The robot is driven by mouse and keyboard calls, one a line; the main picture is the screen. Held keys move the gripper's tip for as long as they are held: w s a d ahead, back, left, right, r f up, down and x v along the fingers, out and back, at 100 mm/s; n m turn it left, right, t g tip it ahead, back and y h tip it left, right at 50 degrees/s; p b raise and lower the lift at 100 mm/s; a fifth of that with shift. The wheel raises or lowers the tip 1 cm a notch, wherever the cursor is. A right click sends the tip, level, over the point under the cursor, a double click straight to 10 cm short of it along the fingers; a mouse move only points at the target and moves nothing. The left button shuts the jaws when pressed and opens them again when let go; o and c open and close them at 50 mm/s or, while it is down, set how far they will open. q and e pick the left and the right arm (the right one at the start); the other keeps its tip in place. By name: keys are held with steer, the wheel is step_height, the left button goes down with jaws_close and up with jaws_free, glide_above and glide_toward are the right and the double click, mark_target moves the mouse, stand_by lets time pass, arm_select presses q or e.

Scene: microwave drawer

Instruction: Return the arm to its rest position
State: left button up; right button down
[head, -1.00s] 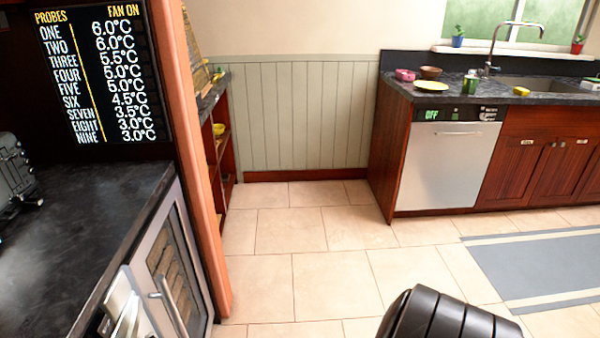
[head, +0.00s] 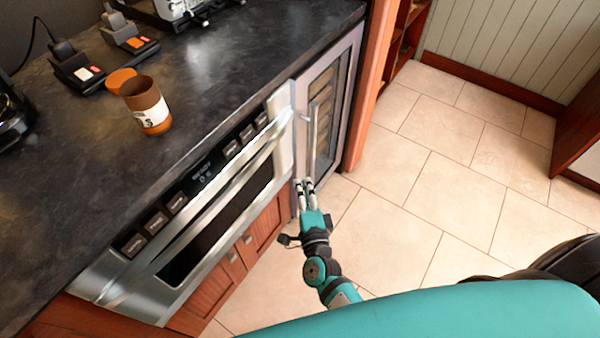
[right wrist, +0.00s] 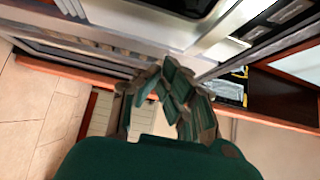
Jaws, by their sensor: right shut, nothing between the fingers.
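I cannot tell whether the fingertips touch the appliance. My left gripper is out of view.
A dark counter (head: 240,75) runs along the left, with an open brown jar (head: 147,105), its orange lid (head: 121,80) and several small devices. Wooden cabinet doors (head: 225,275) are below the drawer. Tiled floor (head: 430,170) to the right is clear.

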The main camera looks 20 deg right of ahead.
steer(key=s+a+f+n+g+y+p, duration=0.1)
steer(key=s+f+n+g, duration=0.3)
steer(key=f, duration=0.4)
steer(key=s+f+n+g+y+p, duration=0.1)
steer(key=s+f+n+y, duration=0.1)
steer(key=s+f+n, duration=0.5)
steer(key=s+a+f+n+g+y+p, duration=0.1)
steer(key=s+f+n+g, duration=0.2)
steer(key=f, duration=0.5)
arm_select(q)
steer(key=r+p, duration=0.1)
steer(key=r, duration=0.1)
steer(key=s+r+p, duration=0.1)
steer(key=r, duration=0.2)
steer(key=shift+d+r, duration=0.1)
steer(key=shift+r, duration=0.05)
arm_select(e)
steer(key=s+d+f+n+g, duration=0.2)
steer(key=s+d+f+g, duration=0.1)
steer(key=s, duration=0.5)
steer(key=s+d+f+n+g+h, duration=0.1)
steer(key=s+d+f+n+g, duration=0.2)
steer(key=s, duration=0.6)
steer(key=s+d+f+n+g, duration=0.2)
steer(key=s+d+f, duration=0.2)
steer(key=s, duration=0.5)
step_height(320, 180, down, 2)
steer(key=shift+s+d+f+n+g+h, duration=0.1)
steer(key=shift+s+d+n+g+h, duration=0.05)
steer(key=shift+d+n+g+h, duration=0.25)
